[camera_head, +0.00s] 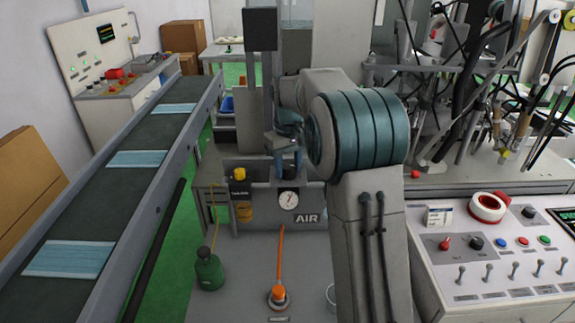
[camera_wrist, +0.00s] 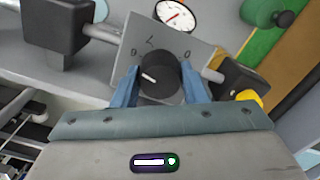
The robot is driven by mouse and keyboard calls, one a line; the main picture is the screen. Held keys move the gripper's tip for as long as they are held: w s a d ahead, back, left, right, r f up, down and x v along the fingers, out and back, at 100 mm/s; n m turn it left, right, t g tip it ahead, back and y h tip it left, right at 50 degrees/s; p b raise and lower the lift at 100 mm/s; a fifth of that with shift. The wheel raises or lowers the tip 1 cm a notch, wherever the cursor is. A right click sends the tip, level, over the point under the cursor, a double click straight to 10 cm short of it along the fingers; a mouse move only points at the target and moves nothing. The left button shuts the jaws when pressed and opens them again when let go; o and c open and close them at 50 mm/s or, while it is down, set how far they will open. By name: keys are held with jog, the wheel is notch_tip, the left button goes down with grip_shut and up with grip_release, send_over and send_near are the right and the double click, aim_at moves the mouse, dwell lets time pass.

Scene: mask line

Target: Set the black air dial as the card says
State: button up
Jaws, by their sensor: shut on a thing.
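The black air dial (camera_wrist: 160,80) is a round knob with a white pointer line, on a grey plate with a few dark marks. In the wrist view the blue fingers of my gripper (camera_wrist: 160,70) sit on both sides of it, shut on it. The pointer line lies toward the knob's left side in that view. In the head view my gripper (camera_head: 286,165) is at the grey air unit (camera_head: 255,212), and the dial is mostly hidden. A white gauge (camera_head: 289,200) is just below; its needle also shows in the wrist view (camera_wrist: 175,17).
A green bottle (camera_head: 209,270) and an orange hose (camera_head: 280,250) are on the grey surface in front. The conveyor (camera_head: 130,190) with blue masks runs along the left. A console (camera_head: 490,265) with knobs and switches stands at right, bearing a tape roll (camera_head: 487,206).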

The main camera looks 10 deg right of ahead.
aim_at(288, 165)
jog(key=m+p, duration=0.1)
jog(key=m, duration=0.2)
jog(key=shift+r+m+p, duration=0.1)
jog(key=shift+m+p, duration=0.75)
jog(key=shift+m, duration=1.35)
jog(key=o, duration=1)
jog(key=shift+c, duration=0.2)
notch_tip(288, 165, up, 14)
jog(key=shift+f, duration=0.2)
